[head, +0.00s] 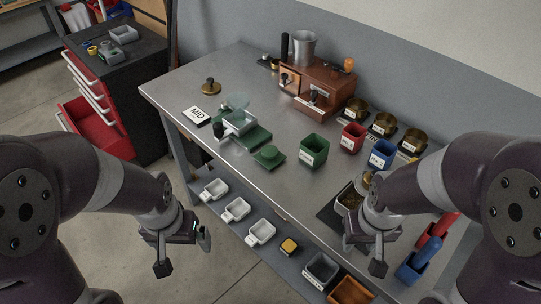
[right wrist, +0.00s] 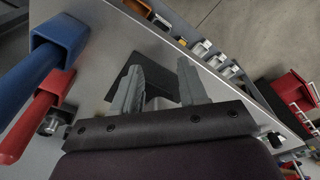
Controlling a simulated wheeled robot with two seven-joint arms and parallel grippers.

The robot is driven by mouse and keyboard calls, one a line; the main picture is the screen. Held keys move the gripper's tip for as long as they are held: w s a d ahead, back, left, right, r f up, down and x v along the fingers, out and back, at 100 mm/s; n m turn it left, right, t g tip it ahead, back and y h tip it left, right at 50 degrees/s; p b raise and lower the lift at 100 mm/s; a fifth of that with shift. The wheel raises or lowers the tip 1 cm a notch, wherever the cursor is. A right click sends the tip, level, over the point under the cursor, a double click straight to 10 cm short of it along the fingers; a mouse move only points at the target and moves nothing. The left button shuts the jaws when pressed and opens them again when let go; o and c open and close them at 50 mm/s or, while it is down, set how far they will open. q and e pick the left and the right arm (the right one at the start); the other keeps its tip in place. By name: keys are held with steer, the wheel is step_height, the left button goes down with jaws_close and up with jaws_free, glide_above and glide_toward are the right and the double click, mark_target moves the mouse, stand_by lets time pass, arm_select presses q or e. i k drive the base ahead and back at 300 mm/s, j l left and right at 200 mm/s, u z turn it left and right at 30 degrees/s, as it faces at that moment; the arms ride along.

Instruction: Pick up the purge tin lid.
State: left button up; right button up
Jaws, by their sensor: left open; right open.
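No lid is labelled as the purge tin lid. A round brass disc with a dark knob (head: 210,87) lies at the table's far left and looks like a lid. An open tin with brown contents (head: 348,197) stands on a dark mat at the front right, partly hidden by my right arm. My right gripper (head: 362,252) is open and empty near that mat. In the right wrist view its two fingers (right wrist: 160,88) are apart, with the mat beyond them. My left gripper (head: 184,252) is open and empty, off the table's front left side, far from the brass disc.
Green (head: 313,150), red (head: 352,137) and blue (head: 381,153) bins stand right. A wooden machine (head: 318,88) stands behind.

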mark_target(269, 157)
steer(key=k+l+z, duration=0.1)
steer(key=k+z, duration=0.25)
steer(key=k, duration=0.35)
steer(key=i+j+z, duration=0.1)
steer(key=z, duration=0.35)
steer(key=i+j+z, duration=0.1)
steer(key=j+z, duration=0.15)
steer(key=z, duration=0.2)
steer(key=j+z, duration=0.2)
steer(key=z, duration=0.2)
steer(key=j+z, duration=0.25)
steer(key=z, duration=0.2)
steer(key=j+z, duration=0.25)
steer(key=z, duration=0.2)
steer(key=k+j, duration=0.1)
steer(key=j, duration=0.35)
steer(key=k+j, duration=0.1)
steer(key=j, duration=0.3)
steer(key=k+j, duration=0.1)
steer(key=j, duration=0.35)
steer(key=k+j, duration=0.1)
steer(key=j, duration=0.35)
